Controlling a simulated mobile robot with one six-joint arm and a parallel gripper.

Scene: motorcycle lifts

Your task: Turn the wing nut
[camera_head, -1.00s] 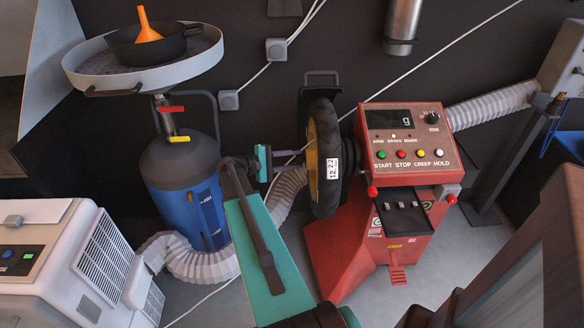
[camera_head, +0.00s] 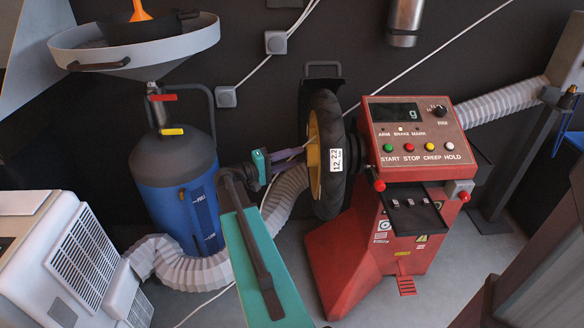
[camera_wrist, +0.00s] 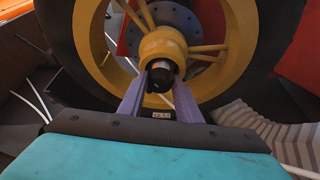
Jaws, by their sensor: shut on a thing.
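The wheel (camera_head: 326,115) is mounted on the red balancing machine (camera_head: 340,245), with a yellow rim and a dark tyre. In the wrist view its yellow hub (camera_wrist: 163,43) faces me, with a short grey shaft at its centre. A dark nut-like part (camera_wrist: 158,80) sits on that shaft; I take it for the wing nut, but its wings cannot be made out. My gripper (camera_wrist: 160,76) has its purple fingers on either side of this part and is shut on it. In the head view my gripper (camera_head: 300,153) reaches the hub from the left; the nut is hidden there.
A blue tank (camera_head: 178,215) with a round pan (camera_head: 120,62) stands left of my arm. A white ribbed hose (camera_head: 190,270) runs behind and below the arm. A white cabinet (camera_head: 75,255) is at lower left. The machine's control panel (camera_head: 415,140) is right of the wheel.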

